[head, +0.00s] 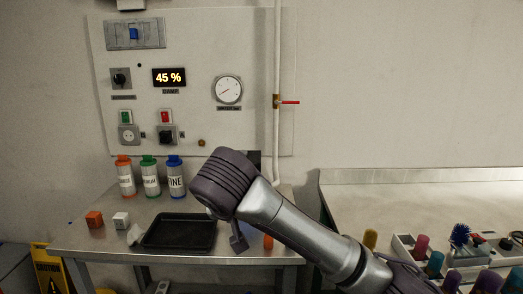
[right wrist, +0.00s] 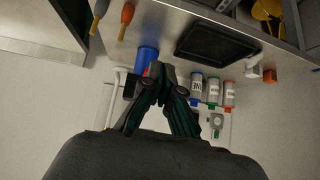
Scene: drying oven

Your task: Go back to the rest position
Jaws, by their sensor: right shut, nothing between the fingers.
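My right arm reaches in from the lower right in the head view and crosses in front of the steel bench (head: 75,240). Its gripper is hidden behind the arm there. In the right wrist view my right gripper (right wrist: 160,72) is shut with nothing held, its fingertips together. It is near a blue object (right wrist: 147,57) that I cannot identify, and left of the bottles. My left gripper is in neither view.
Orange (head: 125,178), green (head: 150,178) and blue (head: 176,178) capped bottles stand behind. A wall panel (head: 200,60) shows 45 %. A right-hand counter (head: 370,205) carries several coloured items.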

